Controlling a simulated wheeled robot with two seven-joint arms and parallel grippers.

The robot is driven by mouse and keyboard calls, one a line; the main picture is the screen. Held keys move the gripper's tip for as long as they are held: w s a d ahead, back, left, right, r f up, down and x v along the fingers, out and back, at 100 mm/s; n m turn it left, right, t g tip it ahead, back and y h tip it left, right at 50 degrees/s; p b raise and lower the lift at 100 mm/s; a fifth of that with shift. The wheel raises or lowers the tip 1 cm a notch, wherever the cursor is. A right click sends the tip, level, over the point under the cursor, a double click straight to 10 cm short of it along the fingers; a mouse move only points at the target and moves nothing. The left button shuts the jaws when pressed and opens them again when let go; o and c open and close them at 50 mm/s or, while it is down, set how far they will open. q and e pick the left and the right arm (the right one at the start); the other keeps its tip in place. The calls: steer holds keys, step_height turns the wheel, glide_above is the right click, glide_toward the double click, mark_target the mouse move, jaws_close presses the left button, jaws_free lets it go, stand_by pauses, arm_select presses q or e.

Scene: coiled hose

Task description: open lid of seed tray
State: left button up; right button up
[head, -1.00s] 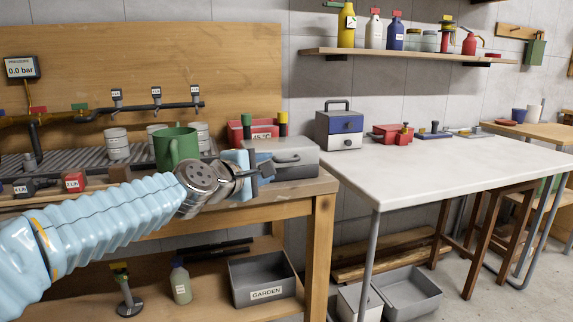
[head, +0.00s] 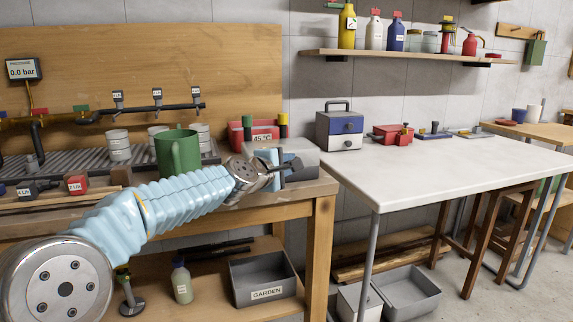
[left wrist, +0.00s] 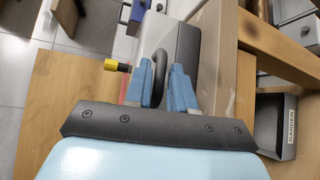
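The seed tray appears as a grey lidded box (head: 309,158) at the right end of the wooden bench. My left gripper (head: 288,165) is in front of it and hides the lid's handle in the head view. In the left wrist view the dark, looped handle (left wrist: 160,62) stands between the two blue fingers of my left gripper (left wrist: 164,82). The fingers are apart, with the loop in the gap; a firm grip does not show. The lid (left wrist: 187,45) looks closed. My right gripper is not in view.
A red box (head: 252,132) with green and yellow-topped items is behind the tray. A white table (head: 440,165) on the right has a clear middle.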

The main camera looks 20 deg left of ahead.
arm_select(q)
jaws_close()
steer(key=shift+r, duration=0.15)
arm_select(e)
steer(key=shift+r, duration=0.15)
